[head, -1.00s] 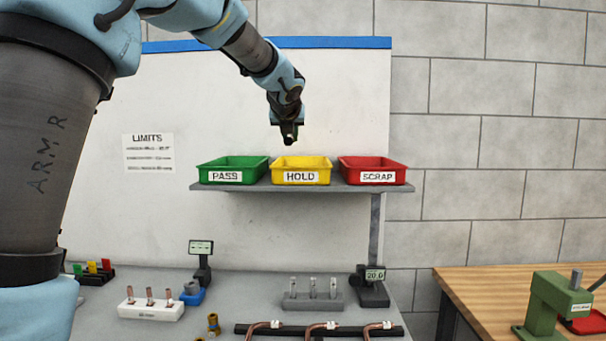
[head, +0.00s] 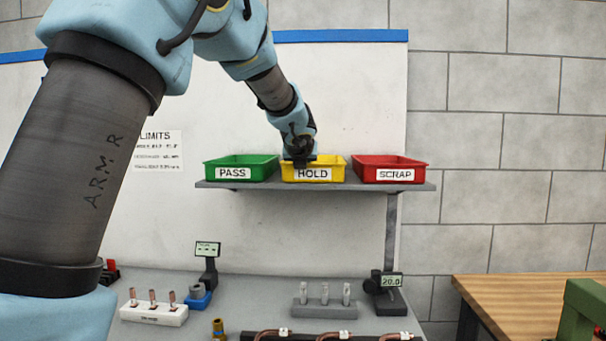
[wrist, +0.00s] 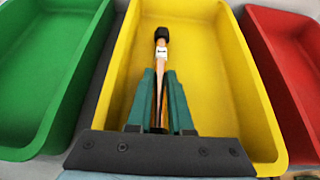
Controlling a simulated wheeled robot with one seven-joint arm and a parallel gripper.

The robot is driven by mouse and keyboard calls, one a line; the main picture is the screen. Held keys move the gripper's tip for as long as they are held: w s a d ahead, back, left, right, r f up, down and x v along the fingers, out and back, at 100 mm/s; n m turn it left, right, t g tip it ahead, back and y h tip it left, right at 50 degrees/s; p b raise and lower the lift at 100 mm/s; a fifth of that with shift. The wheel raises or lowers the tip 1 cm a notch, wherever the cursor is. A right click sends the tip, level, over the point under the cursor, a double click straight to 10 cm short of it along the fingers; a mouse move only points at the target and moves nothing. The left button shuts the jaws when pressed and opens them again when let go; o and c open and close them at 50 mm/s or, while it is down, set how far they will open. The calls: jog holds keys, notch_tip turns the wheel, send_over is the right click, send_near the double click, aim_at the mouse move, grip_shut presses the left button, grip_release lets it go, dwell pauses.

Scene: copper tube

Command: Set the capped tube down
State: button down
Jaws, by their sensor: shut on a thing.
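My gripper (wrist: 160,98) is shut on a copper tube (wrist: 160,66) with a black cap (wrist: 161,34) and a small white tag. In the wrist view the tube lies along the middle of the yellow bin (wrist: 205,60), its capped end toward the bin's far wall. In the head view my gripper (head: 301,160) is down at the yellow bin (head: 328,162) labelled HOLD, and the tube is hidden. I cannot tell whether the tube touches the bin floor.
The green PASS bin (head: 262,170) stands to the left and the red SCRAP bin (head: 414,165) to the right on the same shelf (head: 390,187). Both look empty in the wrist view. Below, the bench holds a white rack (head: 155,315) and a grey rack (head: 324,309).

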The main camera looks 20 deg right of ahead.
jog(key=shift+f, duration=0.15)
jog(key=c, duration=0.8)
grip_release()
jog(key=shift+s+a+r, duration=0.1)
jog(key=shift+s+r, duration=0.05)
jog(key=shift+r, duration=0.05)
jog(key=b+v, duration=0.1)
jog(key=v, duration=1)
jog(key=shift+s+a+r, duration=0.1)
jog(key=shift+s, duration=0.2)
